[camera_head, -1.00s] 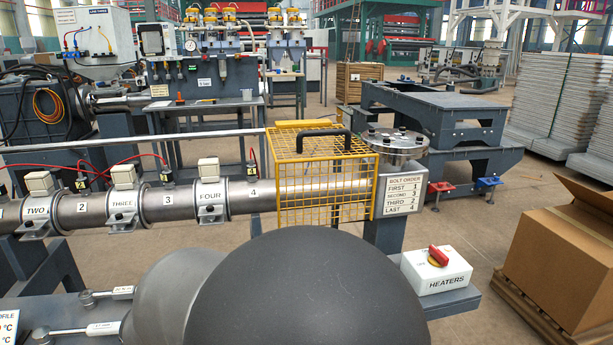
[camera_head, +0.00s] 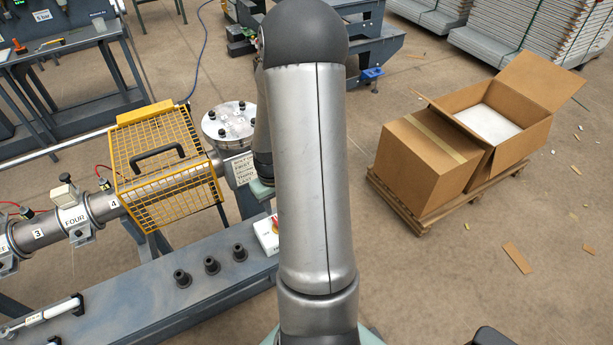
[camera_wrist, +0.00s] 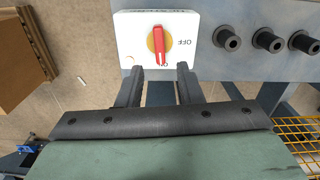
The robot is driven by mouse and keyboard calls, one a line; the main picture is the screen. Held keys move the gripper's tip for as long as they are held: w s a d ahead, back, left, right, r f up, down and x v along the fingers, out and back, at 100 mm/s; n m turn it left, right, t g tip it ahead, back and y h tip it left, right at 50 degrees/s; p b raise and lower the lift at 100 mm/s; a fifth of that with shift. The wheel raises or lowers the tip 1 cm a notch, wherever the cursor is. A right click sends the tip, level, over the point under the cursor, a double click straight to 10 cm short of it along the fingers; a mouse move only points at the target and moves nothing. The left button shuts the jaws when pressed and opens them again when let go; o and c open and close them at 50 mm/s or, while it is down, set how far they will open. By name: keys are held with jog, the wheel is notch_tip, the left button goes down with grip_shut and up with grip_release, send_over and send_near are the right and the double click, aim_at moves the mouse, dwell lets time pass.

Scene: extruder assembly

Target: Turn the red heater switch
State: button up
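The red heater switch (camera_wrist: 159,45) sits on a yellow disc on the white heater box (camera_wrist: 128,42) in the wrist view. Its handle lies up-and-down in that picture, one end by a partly covered label and the OFF label to its right. My gripper (camera_wrist: 160,69) is open, with its two dark fingers apart and empty. The fingertips are just below the switch in the picture, by the box's edge; whether they touch the box I cannot tell.
Several black bolts (camera_head: 212,265) stand on the grey bench (camera_head: 225,285) beside the box. A yellow mesh guard (camera_head: 160,165) covers the barrel end, near the round flange (camera_head: 229,122). Cardboard boxes (camera_head: 425,165) on a pallet stand at right, with open floor around them.

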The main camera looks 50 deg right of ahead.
jog(key=shift+d+f, duration=0.1)
jog(key=shift+d, duration=0.1)
notch_tip(320, 180, down, 8)
jog(key=b, duration=0.7)
jog(key=shift+a, duration=0.15)
grip_shut()
